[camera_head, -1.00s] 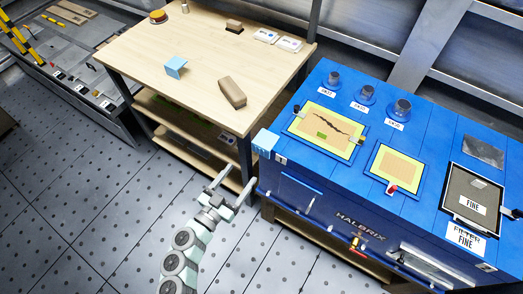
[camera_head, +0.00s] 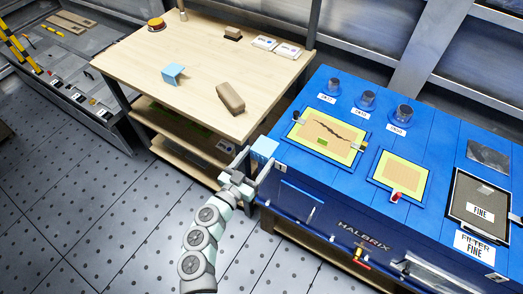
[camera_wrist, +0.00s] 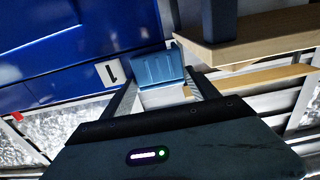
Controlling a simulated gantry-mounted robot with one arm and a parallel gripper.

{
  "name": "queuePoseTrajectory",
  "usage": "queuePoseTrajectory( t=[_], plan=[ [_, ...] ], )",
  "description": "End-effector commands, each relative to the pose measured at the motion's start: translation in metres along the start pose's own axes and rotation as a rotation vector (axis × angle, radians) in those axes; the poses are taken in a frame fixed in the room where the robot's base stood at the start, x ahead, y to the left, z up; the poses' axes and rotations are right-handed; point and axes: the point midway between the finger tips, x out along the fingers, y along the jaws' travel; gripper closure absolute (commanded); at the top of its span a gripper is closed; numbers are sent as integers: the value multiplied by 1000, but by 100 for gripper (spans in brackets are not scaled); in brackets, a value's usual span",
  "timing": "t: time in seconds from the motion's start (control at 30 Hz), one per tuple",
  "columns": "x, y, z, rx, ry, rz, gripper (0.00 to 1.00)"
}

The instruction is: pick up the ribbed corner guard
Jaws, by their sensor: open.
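The ribbed corner guard (camera_head: 264,147) is a light blue piece at the near left corner of the blue machine's top. In the wrist view the guard (camera_wrist: 158,69) shows grooves on its face and lies just ahead of my fingers. My gripper (camera_head: 256,163) is open, right by the guard in the head view. In the wrist view the guard appears between my gripper's fingertips (camera_wrist: 160,80); I cannot tell whether they touch it. Another light blue angled piece (camera_head: 173,74) stands on the wooden table and looks smooth.
The blue machine (camera_head: 322,183) fills the right, with a label plate (camera_wrist: 110,72) beside the guard. The wooden table (camera_head: 190,105) and its leg stand close on the left. A brown block (camera_head: 230,98) lies on the table. The floor in front is clear.

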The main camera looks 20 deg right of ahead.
Motion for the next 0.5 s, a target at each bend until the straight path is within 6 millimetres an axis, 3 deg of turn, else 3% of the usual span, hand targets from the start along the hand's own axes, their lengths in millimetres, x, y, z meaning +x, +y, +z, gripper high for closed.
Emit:
queuePoseTrajectory(
  t=[0.13, 0.5],
  plan=[
    [-1, 0, 0, 0, -1, -1, 33],
    [-1, -1, -1, 1, 0, -1, 63]
  ],
)
